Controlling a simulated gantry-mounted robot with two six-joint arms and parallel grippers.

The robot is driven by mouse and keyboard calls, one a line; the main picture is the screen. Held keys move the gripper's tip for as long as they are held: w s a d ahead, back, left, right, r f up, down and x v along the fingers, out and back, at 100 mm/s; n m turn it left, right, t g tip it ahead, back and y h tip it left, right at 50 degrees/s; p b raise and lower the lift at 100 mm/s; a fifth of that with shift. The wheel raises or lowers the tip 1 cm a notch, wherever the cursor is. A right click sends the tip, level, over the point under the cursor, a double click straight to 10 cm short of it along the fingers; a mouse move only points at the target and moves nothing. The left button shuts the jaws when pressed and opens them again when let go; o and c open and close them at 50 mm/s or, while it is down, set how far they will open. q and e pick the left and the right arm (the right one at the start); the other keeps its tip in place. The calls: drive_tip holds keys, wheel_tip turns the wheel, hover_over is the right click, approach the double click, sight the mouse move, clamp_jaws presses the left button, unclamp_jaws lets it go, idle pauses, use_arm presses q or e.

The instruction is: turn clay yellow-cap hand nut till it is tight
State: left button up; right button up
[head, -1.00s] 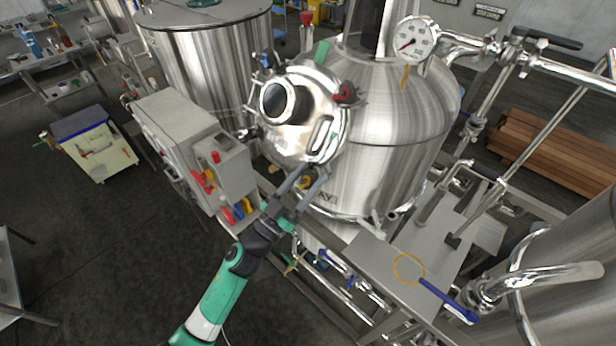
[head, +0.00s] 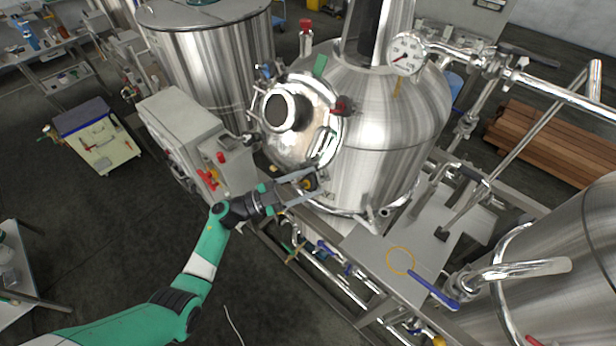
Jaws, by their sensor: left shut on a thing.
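The yellow-cap hand nut (head: 309,184) sits at the lower right edge of the round manway lid (head: 300,140) on the steel tank. My left gripper (head: 313,182) reaches it from the left, with one finger above and one below the nut. It is shut on the nut, and the fingers hide part of it. How tight the nut is cannot be told. My right gripper is not in view.
A red hand nut (head: 342,106) and a green one (head: 320,66) stand on the lid's rim. Pipes and a steel platform (head: 372,250) with an orange ring (head: 400,261) lie at lower right.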

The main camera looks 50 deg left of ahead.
use_arm(q)
drive_tip(key=m+g+h, duration=0.2)
drive_tip(key=m, duration=0.2)
drive_tip(key=shift+g, duration=0.4)
drive_tip(key=m+g+h, duration=0.1)
drive_tip(key=m+g, duration=0.2)
drive_tip(key=m, duration=0.1)
drive_tip(key=shift+g, duration=0.3)
drive_tip(key=m+g, duration=0.2)
drive_tip(key=m, duration=0.1)
drive_tip(key=m+g+y, duration=0.1)
drive_tip(key=m+g, duration=0.1)
drive_tip(key=g, duration=0.1)
drive_tip(key=shift+s+d+f+m+g, duration=0.1)
drive_tip(key=shift+s+f+m+g, duration=0.1)
drive_tip(key=shift+m+g, duration=0.15)
drive_tip(key=o, duration=1.4)
drive_tip(key=shift+c, duration=0.2)
